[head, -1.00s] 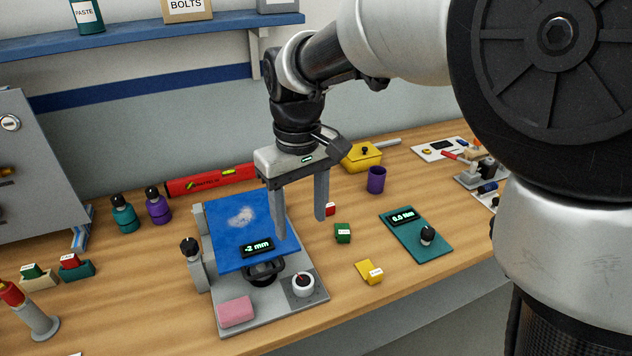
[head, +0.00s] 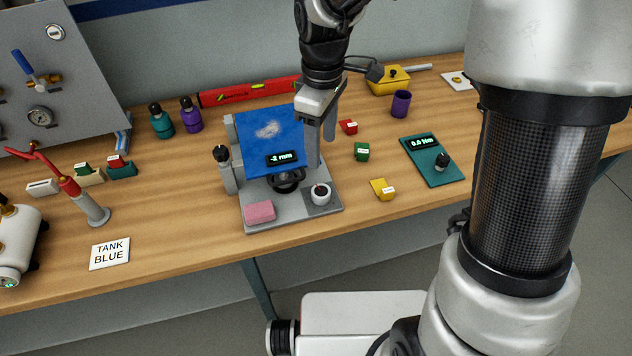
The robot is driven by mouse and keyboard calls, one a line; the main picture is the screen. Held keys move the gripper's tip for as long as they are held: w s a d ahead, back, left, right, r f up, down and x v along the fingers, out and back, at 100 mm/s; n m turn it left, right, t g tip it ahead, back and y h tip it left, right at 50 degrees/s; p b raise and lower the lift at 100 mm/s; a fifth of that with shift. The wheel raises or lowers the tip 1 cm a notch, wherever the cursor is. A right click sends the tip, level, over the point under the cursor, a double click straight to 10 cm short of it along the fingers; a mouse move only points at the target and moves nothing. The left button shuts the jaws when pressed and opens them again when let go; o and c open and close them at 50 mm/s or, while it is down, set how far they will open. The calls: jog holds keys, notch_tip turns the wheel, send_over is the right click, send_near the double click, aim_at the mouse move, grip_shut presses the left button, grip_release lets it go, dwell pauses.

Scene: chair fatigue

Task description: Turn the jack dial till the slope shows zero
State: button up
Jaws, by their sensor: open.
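The dial (head: 321,195), a small knob with a dark top and a red mark, sits on a dark square at the front right of the grey jack base (head: 290,216). The blue plate (head: 262,135) is tilted above the base. Its display (head: 282,159) reads -2 mm. A black round part (head: 287,181) shows under the plate's front edge. My gripper (head: 321,153) is open and points down over the plate's right edge, behind and above the dial. Nothing shows between its fingers. One finger hides a little of the plate's right side.
A pink block (head: 260,211) lies on the base's front left, and a black-topped post (head: 223,165) stands at its left. Red (head: 348,127), green (head: 362,152) and yellow (head: 382,189) blocks lie to the right, near a teal panel (head: 432,160) reading 0.0. Bench room between them is clear.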

aim_at(321, 190)
notch_tip(321, 190, down, 14)
jog(key=shift+f, duration=0.25)
jog(key=c, duration=1)
jog(key=shift+c, duration=0.2)
jog(key=shift+m+b, duration=0.3)
jog(key=shift+m+b, duration=0.55)
jog(key=shift+m, duration=0.65)
jog(key=shift+m+b, duration=0.6)
jog(key=shift+m, duration=1.6)
